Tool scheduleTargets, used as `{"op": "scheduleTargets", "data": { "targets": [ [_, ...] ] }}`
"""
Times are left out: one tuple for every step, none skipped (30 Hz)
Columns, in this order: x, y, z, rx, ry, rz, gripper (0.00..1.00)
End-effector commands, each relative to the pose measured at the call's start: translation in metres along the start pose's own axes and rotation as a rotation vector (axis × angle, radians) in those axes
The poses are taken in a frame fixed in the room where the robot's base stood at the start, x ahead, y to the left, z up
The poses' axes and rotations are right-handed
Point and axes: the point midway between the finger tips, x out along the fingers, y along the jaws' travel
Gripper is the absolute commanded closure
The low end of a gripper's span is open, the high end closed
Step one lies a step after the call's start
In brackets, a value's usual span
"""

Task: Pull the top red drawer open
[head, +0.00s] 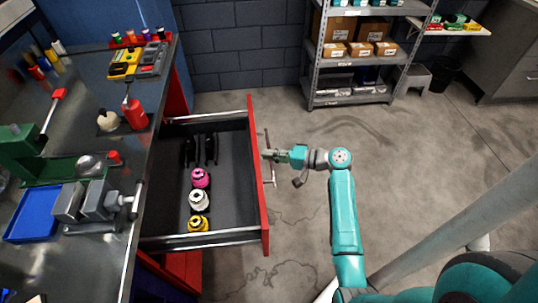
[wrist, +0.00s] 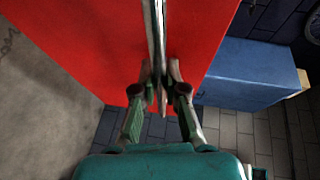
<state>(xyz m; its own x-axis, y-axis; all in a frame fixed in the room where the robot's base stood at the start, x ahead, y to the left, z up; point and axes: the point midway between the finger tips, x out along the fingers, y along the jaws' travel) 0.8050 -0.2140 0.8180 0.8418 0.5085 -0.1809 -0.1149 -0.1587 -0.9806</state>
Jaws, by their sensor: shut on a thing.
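The top red drawer (head: 257,160) stands well out from the bench, with its dark inside in view in the head view. Inside lie pink (head: 200,178), white (head: 198,200) and yellow (head: 198,224) round items and black tools (head: 201,150). My gripper (head: 268,155) is at the outer side of the drawer's red front. In the wrist view my gripper (wrist: 159,88) is shut on the metal bar handle (wrist: 156,40), with a finger on each side of it. The red front (wrist: 85,45) fills much of that view.
The metal bench top (head: 95,150) holds a blue tray (head: 33,213), a green vise (head: 30,155) and a red bottle (head: 135,114). A grey shelf (head: 349,95) with boxes stands at the back wall. The concrete floor right of the drawer is mostly clear.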

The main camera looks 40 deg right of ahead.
Motion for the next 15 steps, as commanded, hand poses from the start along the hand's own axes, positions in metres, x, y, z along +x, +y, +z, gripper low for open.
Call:
{"op": "scheduleTargets", "data": {
  "targets": [
    [0.0003, 0.0009, 0.0002, 0.001, 0.0, 0.002, 1.0],
    [0.0003, 0.0009, 0.0002, 0.001, 0.0, 0.002, 0.82],
    [0.0003, 0.0008, 0.0002, 0.001, 0.0, 0.001, 0.72],
    [0.0003, 0.0008, 0.0002, 0.001, 0.0, 0.001, 0.64],
    [0.0003, 0.0007, 0.0002, 0.001, 0.0, 0.001, 0.63],
    [0.0003, 0.0006, 0.0001, 0.001, 0.0, 0.001, 0.63],
    [0.0003, 0.0005, 0.0001, 0.001, 0.0, 0.001, 0.63],
    [0.0003, 0.0005, 0.0001, 0.001, 0.0, 0.001, 0.63],
    [0.0003, 0.0004, 0.0001, 0.001, 0.0, 0.001, 0.63],
    [0.0003, 0.0003, 0.0001, 0.001, 0.0, 0.001, 0.63],
    [0.0003, 0.0003, 0.0, 0.0, 0.0, 0.001, 0.63],
    [0.0002, 0.0002, 0.0, 0.0, 0.0, 0.001, 0.63],
    [-0.0002, 0.0002, -0.0001, 0.0, 0.001, 0.001, 0.63],
    [-0.0009, 0.0002, -0.0001, 0.0, 0.001, 0.001, 0.63],
    [-0.0026, 0.0002, -0.0003, 0.0, 0.001, 0.001, 0.63]
  ]
}}
